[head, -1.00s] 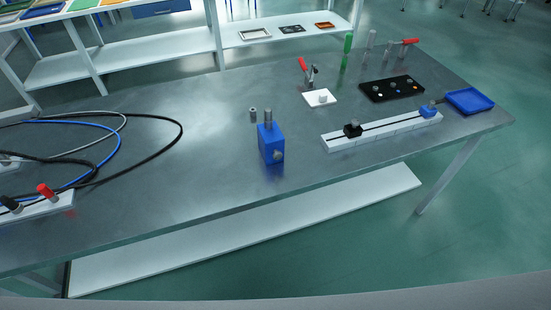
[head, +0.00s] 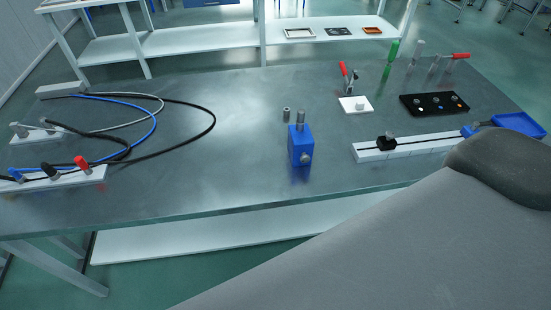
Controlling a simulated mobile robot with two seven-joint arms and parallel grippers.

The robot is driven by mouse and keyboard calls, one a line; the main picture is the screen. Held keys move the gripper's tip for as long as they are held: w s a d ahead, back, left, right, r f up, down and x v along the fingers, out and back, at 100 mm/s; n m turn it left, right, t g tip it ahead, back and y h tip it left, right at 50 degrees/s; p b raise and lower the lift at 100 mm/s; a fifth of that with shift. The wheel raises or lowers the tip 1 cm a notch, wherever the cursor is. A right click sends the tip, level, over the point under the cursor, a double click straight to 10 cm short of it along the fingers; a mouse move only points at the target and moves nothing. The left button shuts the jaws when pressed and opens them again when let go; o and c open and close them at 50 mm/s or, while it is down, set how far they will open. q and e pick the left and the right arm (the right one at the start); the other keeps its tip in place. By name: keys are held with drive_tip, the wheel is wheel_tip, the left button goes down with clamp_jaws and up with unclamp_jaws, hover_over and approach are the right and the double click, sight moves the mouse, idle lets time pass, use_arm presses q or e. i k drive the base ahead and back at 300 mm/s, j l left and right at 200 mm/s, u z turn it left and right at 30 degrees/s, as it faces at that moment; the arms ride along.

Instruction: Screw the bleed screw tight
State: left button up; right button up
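A blue block (head: 300,145) stands upright on the grey workbench, near its front edge. A grey cylinder (head: 300,118) rises from its top, and a round grey knob (head: 305,159) sits low on its front. I cannot tell which of these is the bleed screw, or how far in it sits. A small loose-looking grey cylinder (head: 286,115) stands on the bench just behind and left of the block. Neither gripper shows in the head view. A large grey link of my own arm covers the lower right corner.
Left are cables (head: 152,122) and a white strip (head: 62,182) with red, black and blue plugs. Right are a white rail (head: 415,141), a black tray (head: 428,109), a white plate (head: 352,109), a red-handled clamp (head: 344,72) and a blue tray (head: 520,123). The bench around the block is clear.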

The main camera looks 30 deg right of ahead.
sight(305, 157)
drive_tip(key=k+l+u, duration=0.1)
drive_tip(key=l+u, duration=0.3)
drive_tip(key=k+l+u, duration=0.15)
drive_tip(key=l+u, duration=0.2)
drive_tip(key=k+l+u, duration=0.2)
drive_tip(key=l, duration=0.25)
drive_tip(key=k+l+u, duration=0.2)
drive_tip(key=l, duration=0.2)
drive_tip(key=k+l, duration=0.65)
drive_tip(key=i+l+u, duration=0.05)
drive_tip(key=l, duration=0.1)
